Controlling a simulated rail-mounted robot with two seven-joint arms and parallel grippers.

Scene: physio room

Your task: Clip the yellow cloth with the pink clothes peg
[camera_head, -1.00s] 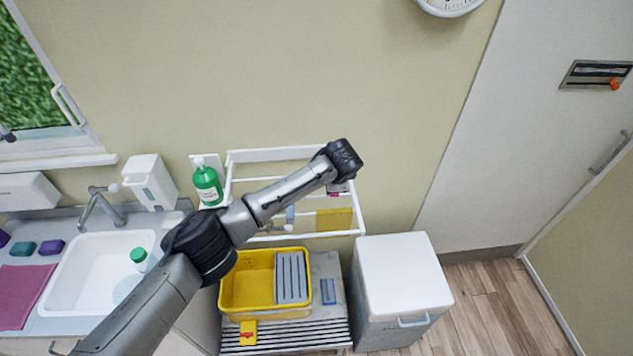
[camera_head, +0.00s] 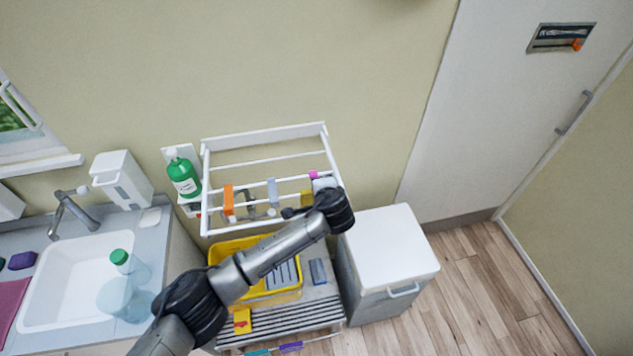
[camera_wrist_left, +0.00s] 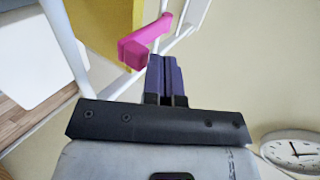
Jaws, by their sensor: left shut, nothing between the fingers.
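The yellow cloth (camera_head: 307,198) hangs on the white drying rack (camera_head: 265,131), partly hidden by my left arm in the head view. In the left wrist view the cloth (camera_wrist_left: 108,32) fills the upper left. The pink clothes peg (camera_head: 313,175) is at a rack rail. In the wrist view the peg (camera_wrist_left: 150,38) overlaps the cloth's right edge; I cannot tell whether its jaws grip the cloth. My left gripper (camera_wrist_left: 164,58) is shut and empty, its purple fingertips just below the peg, apparently apart from it. My right gripper is out of view.
An orange peg (camera_head: 228,200) and a grey-blue peg (camera_head: 272,191) sit on the rack. A green bottle (camera_head: 183,176) stands left of it. Below are a yellow tub (camera_head: 222,247) and a white-lidded bin (camera_head: 390,245). The wall above is clear.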

